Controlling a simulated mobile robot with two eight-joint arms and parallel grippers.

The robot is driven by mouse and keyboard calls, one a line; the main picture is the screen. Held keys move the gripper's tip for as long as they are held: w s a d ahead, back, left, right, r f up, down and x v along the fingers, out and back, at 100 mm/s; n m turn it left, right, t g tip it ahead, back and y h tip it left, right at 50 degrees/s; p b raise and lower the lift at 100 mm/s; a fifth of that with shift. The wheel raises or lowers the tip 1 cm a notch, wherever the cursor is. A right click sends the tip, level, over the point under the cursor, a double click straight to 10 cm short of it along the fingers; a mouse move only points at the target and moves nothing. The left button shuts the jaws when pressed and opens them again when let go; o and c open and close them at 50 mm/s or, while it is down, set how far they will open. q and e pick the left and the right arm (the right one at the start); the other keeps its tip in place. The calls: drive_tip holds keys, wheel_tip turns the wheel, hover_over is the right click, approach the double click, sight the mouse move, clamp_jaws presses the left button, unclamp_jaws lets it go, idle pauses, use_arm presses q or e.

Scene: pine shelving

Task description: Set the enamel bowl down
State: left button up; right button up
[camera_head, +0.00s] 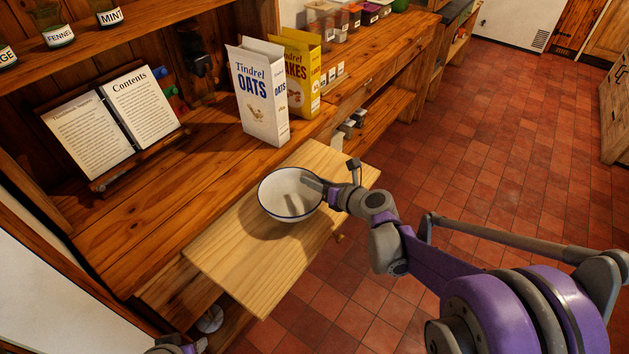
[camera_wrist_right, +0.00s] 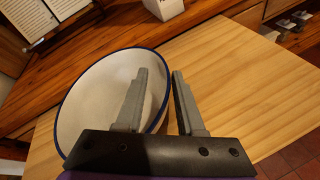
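The enamel bowl (camera_head: 283,200) is white with a dark blue rim. It sits upright at the pale pull-out board (camera_head: 225,258), with a shadow beside it; whether its base touches the board is hard to tell. My right gripper (camera_head: 312,185) is at the bowl's right rim. In the right wrist view, its fingers (camera_wrist_right: 160,80) stand apart, one inside the bowl (camera_wrist_right: 98,85) and one outside, with the rim between them and a visible gap. Only a small piece of my left arm shows at the bottom edge of the head view; its gripper is out of sight.
An oats box (camera_head: 262,95) and a yellow flakes box (camera_head: 300,75) stand behind the board on the wooden counter (camera_head: 150,200). An open book (camera_head: 110,120) rests on a stand at the left. The board is bare in front of the bowl. Red floor tiles lie to the right.

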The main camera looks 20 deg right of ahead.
drive_tip(key=v, duration=1.1)
drive_tip(key=s+a+f+n+g+h, duration=0.1)
drive_tip(key=s+a+f+n+g, duration=0.2)
drive_tip(key=s+n, duration=0.5)
drive_tip(key=s+a+f+n+g+h, duration=0.1)
drive_tip(key=s+a+f+n+g, duration=0.2)
drive_tip(key=n, duration=0.8)
drive_tip(key=s+d+f+n+h, duration=0.1)
drive_tip(key=s+n+h, duration=0.1)
drive_tip(key=s+n, duration=0.3)
drive_tip(key=s+d+f+n+g+h, duration=0.1)
drive_tip(key=s+n, duration=0.4)
drive_tip(key=n, duration=0.7)
drive_tip(key=shift+d+h+p, duration=0.3)
drive_tip(key=shift+h+p, duration=0.05)
drive_tip(key=shift+h, duration=0.05)
